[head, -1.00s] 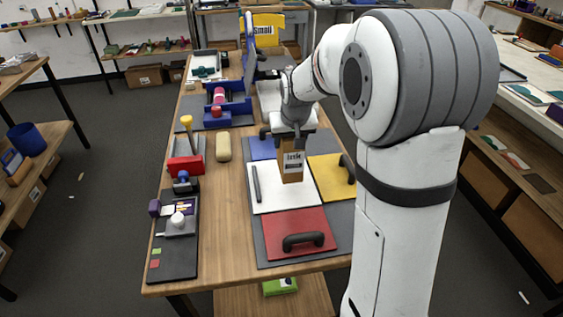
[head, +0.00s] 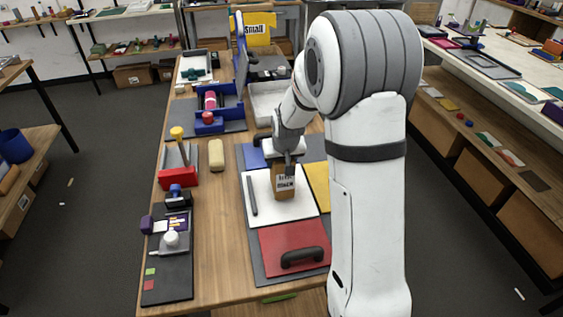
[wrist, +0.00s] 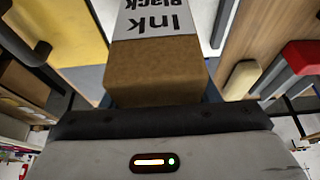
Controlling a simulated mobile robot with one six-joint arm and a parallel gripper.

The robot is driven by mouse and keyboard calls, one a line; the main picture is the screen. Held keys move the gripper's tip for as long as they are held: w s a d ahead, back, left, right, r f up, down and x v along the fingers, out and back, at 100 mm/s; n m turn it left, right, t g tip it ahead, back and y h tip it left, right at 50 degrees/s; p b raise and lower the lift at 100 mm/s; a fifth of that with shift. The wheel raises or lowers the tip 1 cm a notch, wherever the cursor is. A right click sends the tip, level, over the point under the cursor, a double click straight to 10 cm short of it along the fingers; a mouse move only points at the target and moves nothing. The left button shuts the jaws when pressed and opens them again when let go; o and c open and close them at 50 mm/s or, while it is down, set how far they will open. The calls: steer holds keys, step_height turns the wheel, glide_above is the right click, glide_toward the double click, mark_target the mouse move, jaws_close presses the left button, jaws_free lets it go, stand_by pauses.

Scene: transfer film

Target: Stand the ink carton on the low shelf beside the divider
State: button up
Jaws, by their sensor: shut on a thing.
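The ink carton (head: 284,186) is brown with a white label; in the wrist view the label on the carton (wrist: 155,72) reads "Ink Black". My gripper (head: 284,162) is shut on its top end, and the carton hangs upright below it. It is over or on the white panel (head: 296,210) of the table; I cannot tell whether its bottom touches. The low shelf and the divider cannot be made out for certain.
A red panel with a black handle (head: 300,258) lies nearer, and a yellow panel (head: 316,182) lies to the right. A dark rod (head: 252,196) lies left of the carton. Bare wood (head: 222,230) runs left of the panels. Shelving with brown boxes (head: 462,158) stands right.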

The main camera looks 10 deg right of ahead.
steer(key=shift+f, duration=0.55)
steer(key=shift+f, duration=0.25)
steer(key=o, duration=1.4)
steer(key=shift+r, duration=0.1)
steer(key=shift+o, duration=0.2)
